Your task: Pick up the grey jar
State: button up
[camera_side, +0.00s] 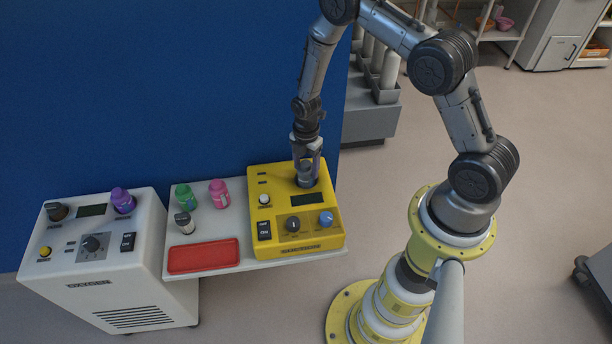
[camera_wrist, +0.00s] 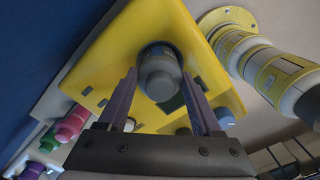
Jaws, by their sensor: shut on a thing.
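The grey jar (camera_side: 306,177) is at the back of the yellow device's top, below my gripper (camera_side: 307,166). My gripper points down and is shut on the jar, with one purple-grey finger on each side. In the wrist view the grey jar (camera_wrist: 158,77) sits between the two fingers of my gripper (camera_wrist: 160,82), its round lid facing the camera. The jar looks upright. I cannot tell whether its base touches the device or is slightly above it.
The yellow device (camera_side: 270,182) has knobs, switches and a dark display. Left of it, a pale shelf (camera_side: 208,232) holds a green jar (camera_side: 185,197), a pink jar (camera_side: 219,194), a grey-and-white jar (camera_side: 184,223) and a red tray (camera_side: 203,256). A purple jar (camera_side: 122,201) stands on the white cabinet (camera_side: 70,265).

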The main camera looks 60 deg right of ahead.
jog(key=c, duration=0.4)
jog(key=shift+o, duration=0.2)
jog(key=shift+r, duration=0.1)
jog(key=shift+r, duration=0.5)
notch_tip(320, 180, up, 2)
jog(key=shift+r, duration=0.2)
jog(key=s+a+r, duration=0.2)
jog(key=s+r, duration=0.7)
jog(key=s, duration=0.4)
jog(key=shift+s+a+r, duration=0.15)
jog(key=shift+s+r, duration=0.1)
jog(key=shift+s, duration=0.15)
